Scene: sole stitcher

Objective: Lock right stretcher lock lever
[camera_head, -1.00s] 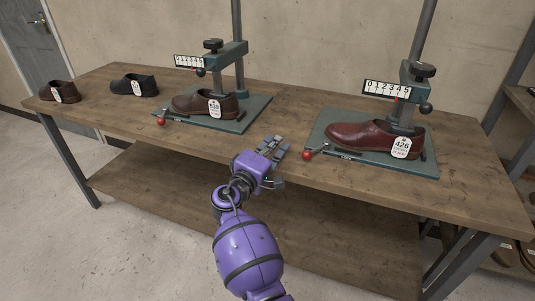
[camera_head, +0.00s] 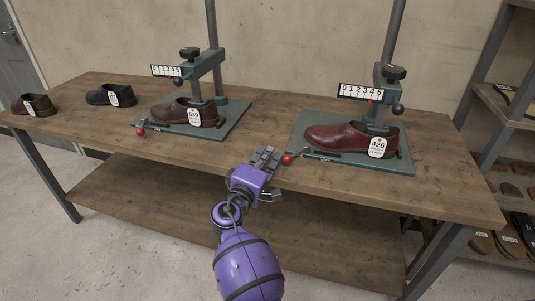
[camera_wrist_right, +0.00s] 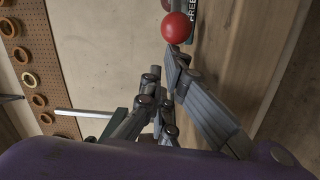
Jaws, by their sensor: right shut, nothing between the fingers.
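The right stretcher (camera_head: 388,88) stands on the table with a dark red shoe (camera_head: 340,138) tagged 426 on it. Its lock lever ends in a red ball knob (camera_head: 287,159) at the front left corner of its green base plate. In the wrist view the knob (camera_wrist_right: 176,27) is just beyond my fingertips, near the word FREE on the plate edge. My right gripper (camera_head: 268,154) is shut and empty, just left of the knob, with a small apparent gap. My left gripper is out of view.
The left stretcher (camera_head: 205,66) holds a brown shoe (camera_head: 183,112) and has its own red knob (camera_head: 140,131). Two loose shoes stand at the table's far left. Bare wooden tabletop (camera_head: 250,140) lies between the stretchers. A shelf rack (camera_head: 500,110) stands at the right.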

